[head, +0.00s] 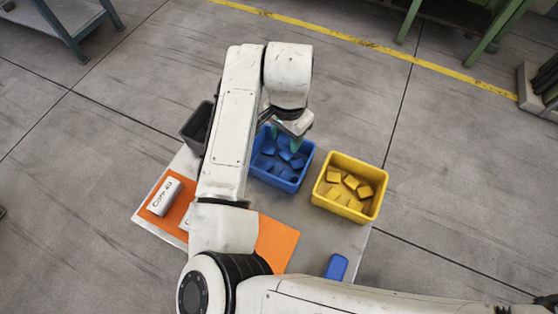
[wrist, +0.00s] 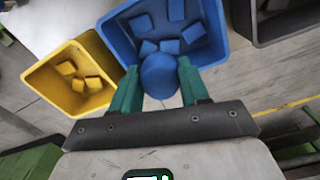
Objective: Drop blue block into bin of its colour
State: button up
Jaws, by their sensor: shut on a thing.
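My gripper (head: 293,137) hangs over the blue bin (head: 275,184), near its back edge. In the wrist view its green fingers (wrist: 158,72) are closed on a blue block (wrist: 159,78), which shows a rounded end. Behind the held block, the blue bin (wrist: 214,40) opens with several blue blocks (wrist: 172,44) inside. The held block appears above the bin's near rim. In the head view the fingers and wrist mostly hide it. Another blue block (head: 336,267) lies on the table's front right.
A yellow bin (head: 348,209) with yellow blocks stands right of the blue one. A dark bin (head: 196,127) is at left, partly behind my arm. Bare grey table (head: 310,235) lies in front of the bins.

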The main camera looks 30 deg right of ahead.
notch_tip(320, 180, down, 5)
jog(key=b, duration=0.3)
jog(key=shift+b, duration=0.3)
jog(key=o, duration=1.1)
jog(key=shift+r, duration=0.1)
notch_tip(320, 180, up, 11)
jog(key=shift+f+b, duration=0.15)
jog(key=shift+b, duration=0.5)
jog(key=shift+a, duration=0.1)
